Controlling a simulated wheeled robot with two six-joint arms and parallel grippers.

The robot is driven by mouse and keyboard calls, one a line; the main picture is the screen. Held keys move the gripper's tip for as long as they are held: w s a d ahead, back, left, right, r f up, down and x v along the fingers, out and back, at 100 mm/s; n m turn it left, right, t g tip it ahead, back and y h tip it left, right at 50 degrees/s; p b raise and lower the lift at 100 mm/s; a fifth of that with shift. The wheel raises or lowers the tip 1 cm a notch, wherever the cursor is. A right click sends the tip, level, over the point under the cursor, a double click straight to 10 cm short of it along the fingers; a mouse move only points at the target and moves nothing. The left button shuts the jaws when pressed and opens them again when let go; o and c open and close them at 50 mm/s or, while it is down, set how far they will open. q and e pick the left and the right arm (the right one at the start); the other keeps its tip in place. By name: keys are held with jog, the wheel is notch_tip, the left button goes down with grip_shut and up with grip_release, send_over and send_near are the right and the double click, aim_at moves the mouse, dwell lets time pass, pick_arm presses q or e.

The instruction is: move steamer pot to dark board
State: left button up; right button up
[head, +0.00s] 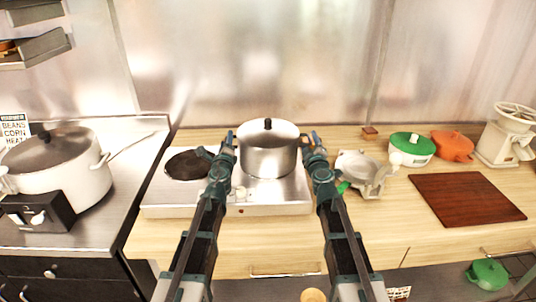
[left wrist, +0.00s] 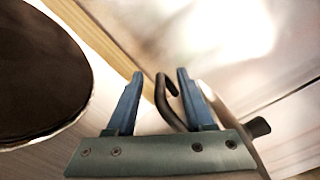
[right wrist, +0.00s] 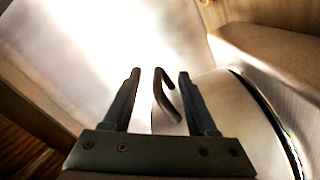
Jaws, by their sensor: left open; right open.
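The steamer pot (head: 267,152) is a silver lidded pot with a black knob, standing upright on the right side of a two-burner hot plate. My left gripper (head: 229,139) is open at its left side; in the left wrist view a dark loop handle (left wrist: 172,100) lies between the fingers. My right gripper (head: 312,139) is open at its right side; in the right wrist view the other dark handle (right wrist: 165,96) lies between the fingers. The dark board (head: 467,200) is a bare reddish-brown board lying on the counter at the right.
The hot plate (head: 160,204) has an empty dark burner (head: 187,164) at left. A grey metal device (head: 362,172) stands between pot and board. A green-lidded pot (head: 412,149), an orange pot (head: 453,145) and a cream grinder (head: 508,138) stand behind the board. A large white pot (head: 70,178) is far left.

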pick_arm(q)
jog(key=shift+w, duration=0.95)
pick_arm(e)
jog(key=shift+w, duration=0.95)
pick_arm(q)
jog(key=shift+s, duration=0.1)
grip_shut()
pick_arm(e)
jog(key=shift+s, duration=0.1)
jog(key=c, duration=0.9)
grip_shut()
pick_arm(q)
jog(key=shift+s, duration=0.15)
